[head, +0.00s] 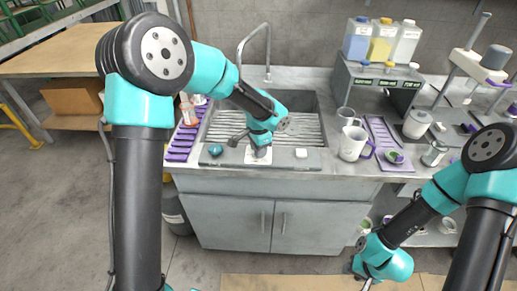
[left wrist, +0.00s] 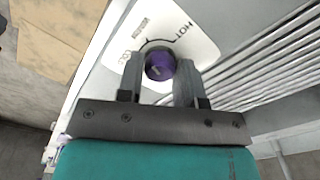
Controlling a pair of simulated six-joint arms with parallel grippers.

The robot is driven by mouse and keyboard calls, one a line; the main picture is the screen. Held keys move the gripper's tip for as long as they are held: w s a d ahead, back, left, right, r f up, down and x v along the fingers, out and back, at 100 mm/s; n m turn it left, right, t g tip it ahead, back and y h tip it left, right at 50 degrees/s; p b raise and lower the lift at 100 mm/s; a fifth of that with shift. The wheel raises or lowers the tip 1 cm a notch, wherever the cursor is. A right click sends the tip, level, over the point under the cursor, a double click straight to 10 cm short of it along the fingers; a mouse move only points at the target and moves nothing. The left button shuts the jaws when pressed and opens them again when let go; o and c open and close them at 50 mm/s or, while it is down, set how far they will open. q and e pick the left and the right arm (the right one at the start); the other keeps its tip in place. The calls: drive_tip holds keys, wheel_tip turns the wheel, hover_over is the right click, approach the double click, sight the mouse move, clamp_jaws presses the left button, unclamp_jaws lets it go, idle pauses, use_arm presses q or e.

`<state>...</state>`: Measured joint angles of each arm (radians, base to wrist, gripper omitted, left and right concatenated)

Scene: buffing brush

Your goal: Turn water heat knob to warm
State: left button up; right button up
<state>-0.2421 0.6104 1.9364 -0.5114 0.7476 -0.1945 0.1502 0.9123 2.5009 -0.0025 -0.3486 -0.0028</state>
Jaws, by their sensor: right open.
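The round purple water heat knob (left wrist: 160,66) sits on a white plate (left wrist: 190,35) with a curved line and the words HOT, WARM and what looks like COLD, partly covered. My left gripper (left wrist: 160,80) has one finger on each side of the knob, and both fingers appear to press against it. In the head view my left gripper (head: 259,152) points down at the sink's front ledge and hides the knob; part of the white plate (head: 250,158) shows. A small pale mark shows on the knob's face. My right gripper (head: 366,282) hangs low at the bottom edge, open, away from the counter.
The sink (head: 300,127) with its ribbed drainer and tall faucet (head: 267,72) lies behind the ledge. White mugs (head: 353,143) and a purple tray (head: 385,135) stand to the right.

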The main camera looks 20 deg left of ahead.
use_arm(q)
drive_tip(key=o, duration=0.3)
drive_tip(key=shift+o, duration=0.2)
wheel_tip(320, 180, up, 17)
drive_tip(key=shift+r, duration=0.2)
idle(0.4)
